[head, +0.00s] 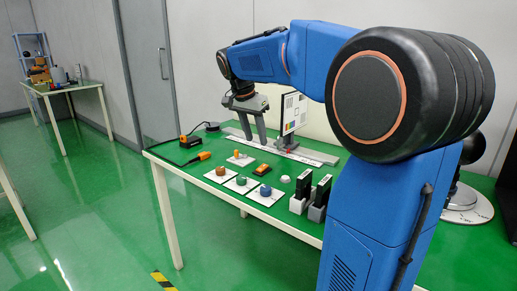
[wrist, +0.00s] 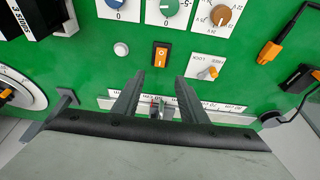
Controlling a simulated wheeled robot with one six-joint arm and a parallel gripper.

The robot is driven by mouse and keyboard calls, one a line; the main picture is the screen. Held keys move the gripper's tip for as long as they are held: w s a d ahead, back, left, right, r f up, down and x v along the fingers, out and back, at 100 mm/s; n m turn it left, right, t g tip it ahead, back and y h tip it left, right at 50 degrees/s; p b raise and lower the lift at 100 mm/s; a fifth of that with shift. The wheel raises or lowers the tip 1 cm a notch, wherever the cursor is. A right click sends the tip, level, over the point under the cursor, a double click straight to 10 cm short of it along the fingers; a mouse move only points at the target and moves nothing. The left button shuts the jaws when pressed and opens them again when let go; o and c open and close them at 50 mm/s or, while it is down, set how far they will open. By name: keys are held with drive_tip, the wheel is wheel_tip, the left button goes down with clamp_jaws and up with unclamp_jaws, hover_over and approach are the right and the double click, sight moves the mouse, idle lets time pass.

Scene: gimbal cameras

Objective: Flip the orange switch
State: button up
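The orange switch is a small rocker in a dark frame. It lies on the green table (head: 160,152) in the head view (head: 263,170) and stands upper centre in the wrist view (wrist: 161,54). My gripper (head: 254,146) points down above the far part of the table, behind the switch. In the wrist view my gripper (wrist: 159,79) has its two fingers well apart with nothing held between them. The fingertips appear just below the switch in that picture and do not visibly touch it. The tips' exact height above the table is unclear.
A toggle card (wrist: 207,72) and a white button (wrist: 121,49) flank the switch. Brown (head: 221,170), green (head: 241,180) and blue (head: 265,190) knobs sit in front. Black modules (head: 303,185) stand at right. A rail with an upright panel (head: 293,112) is behind.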

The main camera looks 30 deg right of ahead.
drive_tip(key=shift+v, duration=2.7)
drive_tip(key=s+a+f+n+t+y, duration=0.1)
drive_tip(key=s+a+f+n, duration=0.3)
drive_tip(key=s+f, duration=0.3)
drive_tip(key=s+a+f+n+t+y, duration=0.1)
drive_tip(key=s+a+f+n, duration=0.3)
drive_tip(key=s+f, duration=0.4)
drive_tip(key=s+a+f+n+t+y, duration=0.1)
drive_tip(key=s+a+f+n, duration=0.3)
drive_tip(key=s, duration=1)
wheel_tip(320, 180, down, 4)
drive_tip(key=shift+a+r+n+t+y, duration=0.2)
drive_tip(key=shift+n+t+y, duration=0.1)
drive_tip(key=shift+n, duration=0.7)
